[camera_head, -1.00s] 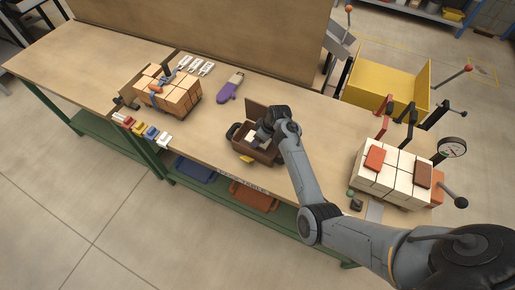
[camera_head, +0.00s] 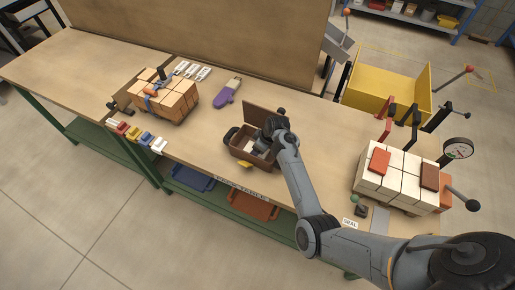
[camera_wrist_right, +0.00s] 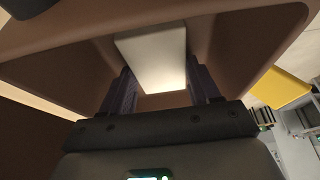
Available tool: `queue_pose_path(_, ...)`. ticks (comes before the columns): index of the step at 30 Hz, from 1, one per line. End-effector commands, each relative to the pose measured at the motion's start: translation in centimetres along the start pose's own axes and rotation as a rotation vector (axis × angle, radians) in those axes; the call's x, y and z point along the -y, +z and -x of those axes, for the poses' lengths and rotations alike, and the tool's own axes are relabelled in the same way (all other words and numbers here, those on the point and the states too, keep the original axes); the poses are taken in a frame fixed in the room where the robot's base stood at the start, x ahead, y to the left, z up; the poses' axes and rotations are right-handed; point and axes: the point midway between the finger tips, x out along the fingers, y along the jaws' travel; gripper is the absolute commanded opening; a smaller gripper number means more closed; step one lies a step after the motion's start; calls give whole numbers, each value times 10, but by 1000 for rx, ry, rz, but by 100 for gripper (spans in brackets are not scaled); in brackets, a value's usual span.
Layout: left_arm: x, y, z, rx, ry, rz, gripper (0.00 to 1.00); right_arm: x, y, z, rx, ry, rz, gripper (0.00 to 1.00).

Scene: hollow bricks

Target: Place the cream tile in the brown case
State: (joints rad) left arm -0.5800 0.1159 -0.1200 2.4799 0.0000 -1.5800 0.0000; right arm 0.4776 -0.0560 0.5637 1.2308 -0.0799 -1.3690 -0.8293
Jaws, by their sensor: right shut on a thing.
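The brown case (camera_head: 241,152) stands open on the workbench, its lid raised at the back. My right gripper (camera_wrist_right: 160,82) reaches down into the case from above and is shut on the cream tile (camera_wrist_right: 152,48). In the right wrist view the tile sits between the two dark fingers, with the case's brown walls around it. I cannot tell whether the tile touches the case floor. In the head view my wrist covers part of the case opening. My left gripper is not in view.
A yellow block (camera_head: 245,164) is at the case's front. A purple-handled tool (camera_head: 226,95) lies behind left. An orange brick stack (camera_head: 173,103) stands far left, cream bricks (camera_head: 390,185) at right. A yellow bin (camera_head: 390,90) is behind. The bench is clear between them.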

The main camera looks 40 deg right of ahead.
Motion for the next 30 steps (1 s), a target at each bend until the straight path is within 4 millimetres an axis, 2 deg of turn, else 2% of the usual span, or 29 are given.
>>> queue_pose_path(4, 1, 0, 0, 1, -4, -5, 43, 0, 1, -3, 0, 0, 1, 25)
queue_pose_path(5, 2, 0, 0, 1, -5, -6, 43, 0, 1, -3, 0, 0, 1, 64)
queue_pose_path(9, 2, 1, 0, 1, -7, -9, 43, 0, 1, -3, 0, 0, 0, 86)
queue_pose_path(20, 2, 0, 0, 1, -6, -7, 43, 0, -1, 1, -1, 1, 0, 87)
queue_pose_path(26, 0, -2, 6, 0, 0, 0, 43, 0, -1, 25, -1, 1, 0, 87)
queue_pose_path(30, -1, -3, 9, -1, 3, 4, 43, 0, -1, 51, -2, 2, -1, 87)
